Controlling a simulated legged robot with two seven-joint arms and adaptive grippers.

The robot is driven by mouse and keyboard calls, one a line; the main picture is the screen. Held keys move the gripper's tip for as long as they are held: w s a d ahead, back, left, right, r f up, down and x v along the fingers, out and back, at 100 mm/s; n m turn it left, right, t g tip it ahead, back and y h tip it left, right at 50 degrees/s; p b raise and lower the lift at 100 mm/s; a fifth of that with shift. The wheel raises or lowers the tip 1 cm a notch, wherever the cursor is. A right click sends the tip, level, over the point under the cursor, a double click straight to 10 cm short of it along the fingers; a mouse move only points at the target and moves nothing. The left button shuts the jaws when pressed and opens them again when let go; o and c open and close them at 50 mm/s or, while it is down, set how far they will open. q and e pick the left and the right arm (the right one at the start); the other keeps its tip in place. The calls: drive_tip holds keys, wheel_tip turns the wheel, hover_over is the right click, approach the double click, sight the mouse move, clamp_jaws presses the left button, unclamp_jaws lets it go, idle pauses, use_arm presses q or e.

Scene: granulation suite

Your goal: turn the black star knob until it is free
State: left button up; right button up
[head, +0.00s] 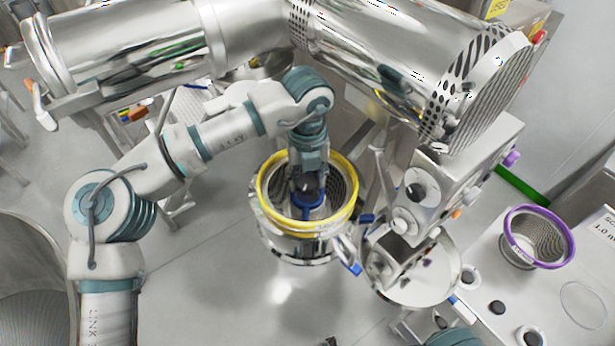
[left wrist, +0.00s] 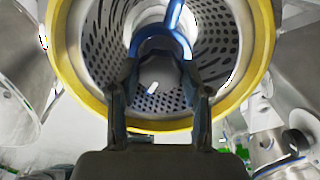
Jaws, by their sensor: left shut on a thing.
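My left gripper (head: 307,188) reaches down into the mouth of a round perforated metal basket with a yellow rim (head: 263,205). Its fingers are shut on the black star knob (head: 308,184), which sits at a blue part (head: 309,203) inside the basket. In the left wrist view the two fingers (left wrist: 160,78) stand on either side of the knob (left wrist: 158,72), which looks dark grey there. The blue part (left wrist: 172,40) curves behind the knob. The fingers hide the knob's edges, so its star shape and its seat are not clear. My right gripper is out of view.
Large steel cylinders (head: 125,45) lie above my left arm. A steel housing with dials (head: 440,190) stands close right of the basket. A purple-rimmed screen (head: 540,238) and several dark round pieces rest on the right bench. Open floor (head: 200,270) lies left of the basket.

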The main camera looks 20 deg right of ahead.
use_arm(q)
drive_tip(key=shift+s+f+n, duration=0.1)
drive_tip(key=shift+f+n, duration=0.1)
drive_tip(key=shift+n, duration=1.6)
drive_tip(key=shift+n+b, duration=0.35)
drive_tip(key=shift+n, duration=0.25)
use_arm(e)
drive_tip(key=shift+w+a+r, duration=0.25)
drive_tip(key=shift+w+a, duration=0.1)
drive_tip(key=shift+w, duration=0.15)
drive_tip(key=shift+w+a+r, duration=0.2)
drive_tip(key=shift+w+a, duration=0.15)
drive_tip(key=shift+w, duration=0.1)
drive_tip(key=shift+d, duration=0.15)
use_arm(q)
drive_tip(key=o, duration=1.2)
drive_tip(key=shift+r, duration=0.1)
drive_tip(key=shift+c, duration=0.2)
drive_tip(key=shift+d, duration=0.15)
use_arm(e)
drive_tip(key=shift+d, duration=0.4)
